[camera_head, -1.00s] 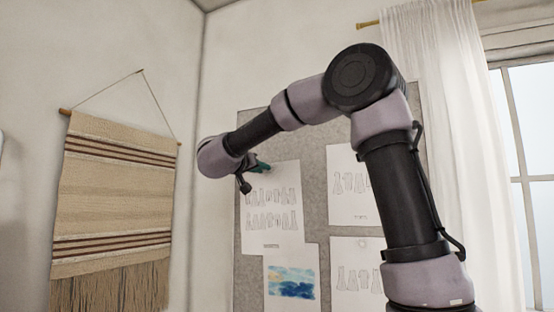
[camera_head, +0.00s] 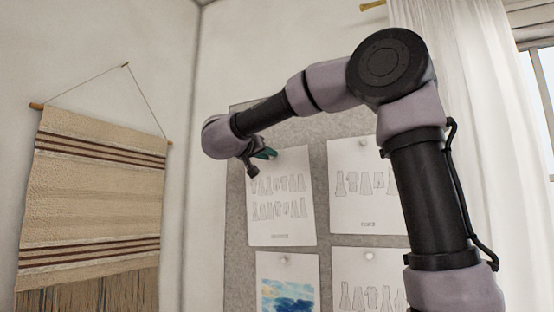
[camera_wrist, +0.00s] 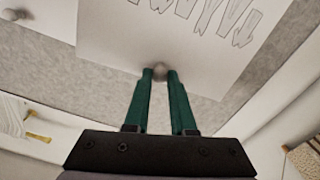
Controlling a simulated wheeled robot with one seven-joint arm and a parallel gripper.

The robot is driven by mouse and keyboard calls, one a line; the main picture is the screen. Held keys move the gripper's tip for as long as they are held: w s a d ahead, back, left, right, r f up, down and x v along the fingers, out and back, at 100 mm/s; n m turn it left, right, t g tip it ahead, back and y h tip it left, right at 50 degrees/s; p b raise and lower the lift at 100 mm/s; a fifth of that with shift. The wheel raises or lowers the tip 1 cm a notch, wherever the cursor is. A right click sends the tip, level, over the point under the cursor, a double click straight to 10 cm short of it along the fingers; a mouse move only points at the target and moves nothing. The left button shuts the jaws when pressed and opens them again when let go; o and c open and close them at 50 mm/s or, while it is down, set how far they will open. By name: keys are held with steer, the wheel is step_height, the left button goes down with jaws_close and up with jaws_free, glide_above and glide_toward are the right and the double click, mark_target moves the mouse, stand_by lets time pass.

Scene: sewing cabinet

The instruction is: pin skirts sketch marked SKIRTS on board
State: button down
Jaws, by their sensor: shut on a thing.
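A white sheet with two rows of small garment drawings (camera_head: 281,200) is at the upper left of the grey board in the head view. Its label is too small to read. My gripper (camera_head: 262,154) is at the sheet's top edge. In the wrist view my gripper's green fingers (camera_wrist: 160,73) are shut on a round grey pin head (camera_wrist: 159,70) at the edge of the same sheet (camera_wrist: 185,40). The sheet lies against or very close to the board (camera_head: 238,225); I cannot tell whether the pin is in the board.
A second drawing sheet (camera_head: 365,205) is just to the right. A painting sheet (camera_head: 287,290) is below and another drawing sheet (camera_head: 370,290) is at lower right, each with a pin. A woven hanging (camera_head: 95,205) is left; a curtain (camera_head: 475,120) is right.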

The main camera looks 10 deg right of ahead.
steer(key=shift+x, duration=4.05)
steer(key=shift+w+d, duration=0.15)
steer(key=shift+w, duration=0.05)
steer(key=c, duration=0.7)
jaws_free()
steer(key=v, duration=1)
steer(key=shift+s+a, duration=0.25)
steer(key=shift+s, duration=0.05)
